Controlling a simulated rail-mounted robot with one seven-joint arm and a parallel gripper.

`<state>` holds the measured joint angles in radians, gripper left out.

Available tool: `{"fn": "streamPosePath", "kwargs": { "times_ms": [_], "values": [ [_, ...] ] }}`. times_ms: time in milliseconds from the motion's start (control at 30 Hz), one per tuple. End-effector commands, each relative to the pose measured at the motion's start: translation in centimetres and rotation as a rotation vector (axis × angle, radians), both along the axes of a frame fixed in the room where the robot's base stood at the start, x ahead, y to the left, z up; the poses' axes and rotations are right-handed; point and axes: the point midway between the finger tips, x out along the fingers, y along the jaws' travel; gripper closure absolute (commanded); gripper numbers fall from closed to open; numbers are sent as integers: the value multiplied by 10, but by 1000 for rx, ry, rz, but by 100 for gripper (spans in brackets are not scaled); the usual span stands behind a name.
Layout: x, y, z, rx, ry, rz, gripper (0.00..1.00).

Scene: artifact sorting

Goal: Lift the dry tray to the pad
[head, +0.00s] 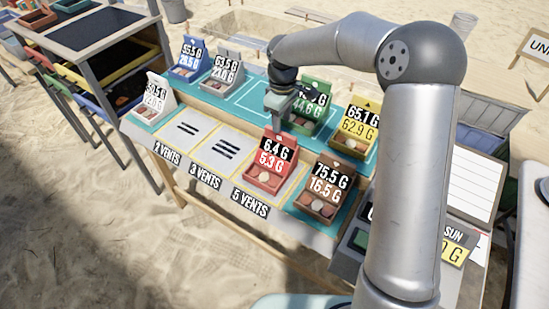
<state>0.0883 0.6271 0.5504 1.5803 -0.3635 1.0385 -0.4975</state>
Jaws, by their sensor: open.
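Several small trays with number cards stand on a teal-topped table; I cannot read which is called dry. They are blue (187,64), grey (222,75), white (155,107), green (307,118), yellow (356,133), red (266,172) and brown (323,193). White pads marked 2 VENTS (185,132) and 3 VENTS (226,152) are bare. The red tray sits on the pad marked 5 VENTS (295,185). My gripper (284,108) is open, just left of the green tray and partly over it; contact cannot be told.
An outlined teal area (250,98) at the table's back is empty, left of my gripper. A shelf rack with coloured bins (93,62) stands at the left. My arm hides part of the right side. A sign board (475,178) stands at right.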

Motion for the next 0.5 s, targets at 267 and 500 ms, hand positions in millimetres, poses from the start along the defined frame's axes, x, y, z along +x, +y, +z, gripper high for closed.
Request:
{"fn": "streamPosePath", "kwargs": {
  "times_ms": [267,500],
  "values": [
    [-2,1,-22,0,4,1,57],
    [-3,1,-55,-1,0,0,57]
  ]
}}
